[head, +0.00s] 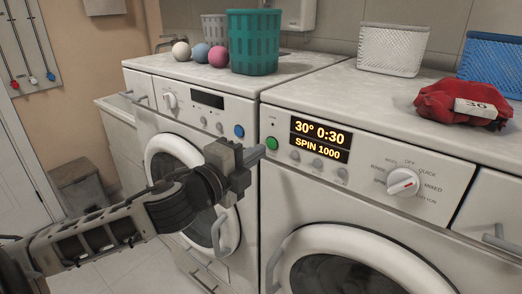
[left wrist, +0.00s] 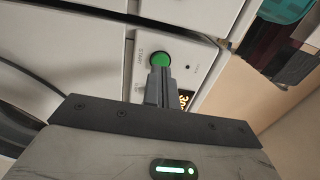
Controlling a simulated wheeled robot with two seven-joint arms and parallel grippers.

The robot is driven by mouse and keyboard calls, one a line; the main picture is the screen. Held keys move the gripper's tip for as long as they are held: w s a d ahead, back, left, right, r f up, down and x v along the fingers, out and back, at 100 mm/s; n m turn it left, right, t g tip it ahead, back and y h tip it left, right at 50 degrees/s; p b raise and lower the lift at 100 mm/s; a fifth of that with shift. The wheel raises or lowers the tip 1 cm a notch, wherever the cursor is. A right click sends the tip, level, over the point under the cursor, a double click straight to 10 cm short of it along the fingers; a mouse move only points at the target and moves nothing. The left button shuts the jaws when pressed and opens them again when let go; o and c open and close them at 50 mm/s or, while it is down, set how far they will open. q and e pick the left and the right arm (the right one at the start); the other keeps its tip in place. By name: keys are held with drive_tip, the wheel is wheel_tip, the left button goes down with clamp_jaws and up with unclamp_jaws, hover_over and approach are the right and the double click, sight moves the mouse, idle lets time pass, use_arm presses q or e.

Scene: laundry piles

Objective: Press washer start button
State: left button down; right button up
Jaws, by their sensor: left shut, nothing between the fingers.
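The washer (head: 390,125) stands at the right in the head view, with a lit display (head: 320,138) reading 30° 0:30 and SPIN 1000. Its green start button (head: 272,143) is left of the display. In the left wrist view the green button (left wrist: 158,59) sits beside the word START. My left gripper (head: 258,154) is shut and empty, its fingertips just below and left of the button in the head view. In the left wrist view the shut fingertips (left wrist: 160,64) overlap the button's lower edge; I cannot tell whether they touch it. My right gripper is not in view.
A second machine (head: 195,125) with a blue button (head: 239,131) stands to the left. On top are a teal basket (head: 253,42), several balls, a white basket (head: 392,48), a blue basket (head: 492,62) and a red cloth bundle (head: 455,103). A grey bin (head: 82,188) stands at left.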

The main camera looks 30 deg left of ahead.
sight(270, 141)
use_arm(q)
drive_tip(key=shift+w, duration=0.8)
drive_tip(key=shift+w+d, duration=0.1)
drive_tip(key=shift+w, duration=0.2)
drive_tip(key=shift+w+r+p, duration=0.25)
drive_tip(key=shift+w+p, duration=0.25)
drive_tip(key=shift+p, duration=0.25)
drive_tip(key=shift+s, duration=0.1)
